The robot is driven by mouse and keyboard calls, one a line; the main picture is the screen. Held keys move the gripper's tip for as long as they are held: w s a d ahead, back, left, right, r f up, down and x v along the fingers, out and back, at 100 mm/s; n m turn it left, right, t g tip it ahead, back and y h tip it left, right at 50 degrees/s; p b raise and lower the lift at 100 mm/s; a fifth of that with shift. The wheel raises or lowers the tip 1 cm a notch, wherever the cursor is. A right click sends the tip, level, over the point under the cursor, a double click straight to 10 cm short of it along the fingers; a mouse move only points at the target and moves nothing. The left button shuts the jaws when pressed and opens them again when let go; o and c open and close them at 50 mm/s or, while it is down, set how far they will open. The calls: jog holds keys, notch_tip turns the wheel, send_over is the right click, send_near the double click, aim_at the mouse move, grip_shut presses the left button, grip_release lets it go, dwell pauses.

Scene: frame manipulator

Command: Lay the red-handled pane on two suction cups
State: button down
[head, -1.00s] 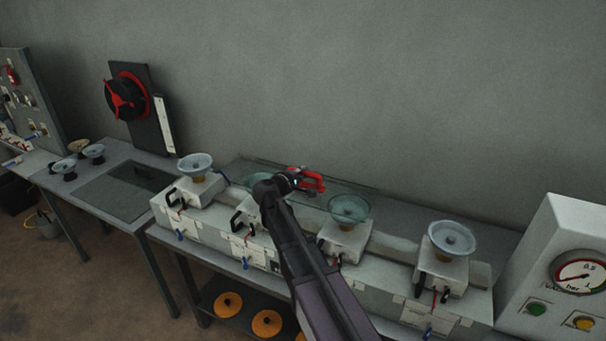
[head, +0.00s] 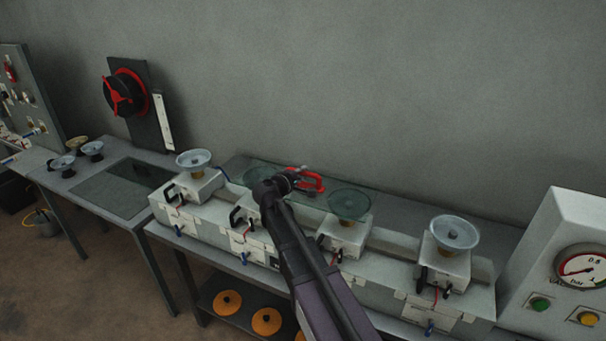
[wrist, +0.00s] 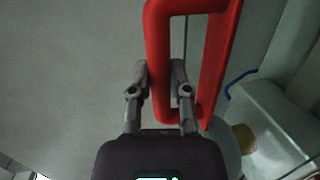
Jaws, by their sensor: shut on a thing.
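My gripper (head: 293,178) is shut on the red handle (head: 313,182) of the clear, greenish pane (head: 300,197). In the wrist view my gripper's fingers (wrist: 160,85) straddle one bar of the red handle (wrist: 218,60). The pane lies roughly level over the two middle suction cups on the bench: the middle-right cup (head: 349,204) shows through the glass, and the middle-left cup (head: 258,177) is partly hidden by my arm. I cannot tell whether the glass touches the cups. The far-left cup (head: 194,159) and far-right cup (head: 454,233) are uncovered.
A gauge box (head: 570,270) with green and yellow buttons stands at the right. A side table (head: 115,190) with small cups is at the left. A black-and-red wheel (head: 126,94) is on a dark panel behind it. Orange discs (head: 267,321) lie on the lower shelf.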

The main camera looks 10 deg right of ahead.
jog(key=shift+f, duration=0.2)
dwell(0.8)
jog(key=c, duration=0.5)
grip_release()
jog(key=shift+s, duration=0.15)
